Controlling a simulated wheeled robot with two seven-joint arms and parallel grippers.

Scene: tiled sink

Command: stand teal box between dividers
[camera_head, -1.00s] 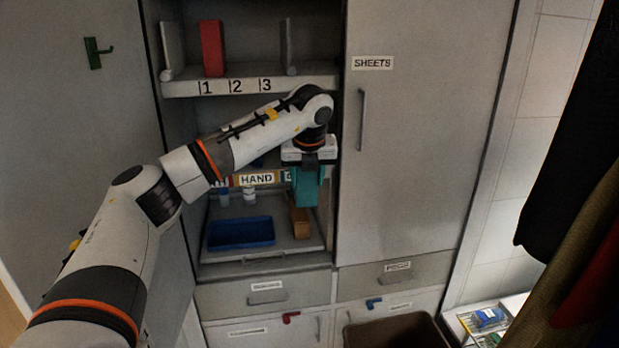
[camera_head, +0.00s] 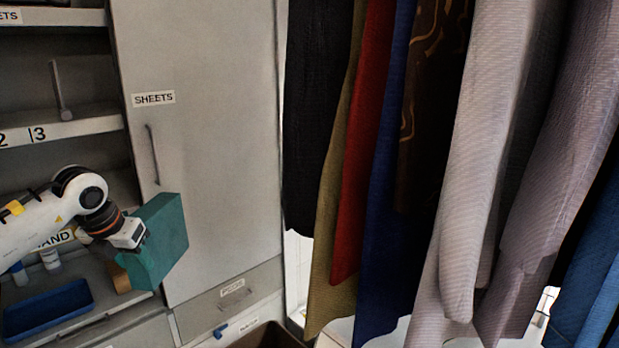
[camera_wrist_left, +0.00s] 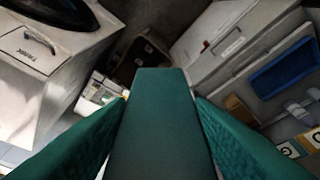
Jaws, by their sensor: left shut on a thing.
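The teal box (camera_head: 165,240) is held tilted in front of the cabinet, overlapping the closed SHEETS door. My left gripper (camera_head: 132,236) is shut on it. In the left wrist view the teal box (camera_wrist_left: 160,120) fills the middle, between the two teal-looking fingers. The numbered shelf (camera_head: 90,125) is at the upper left of the head view, with 2 and 3 showing. One grey upright divider (camera_head: 58,90) stands on it; the shelf's left part is out of frame. My right gripper is not in view.
The SHEETS door (camera_head: 215,150) has a vertical handle. Below the shelf are a blue tray (camera_head: 45,312), small bottles and a brown block (camera_head: 121,279). Hanging cloths (camera_head: 380,150) fill the right side. A brown bin (camera_head: 268,336) stands at the bottom.

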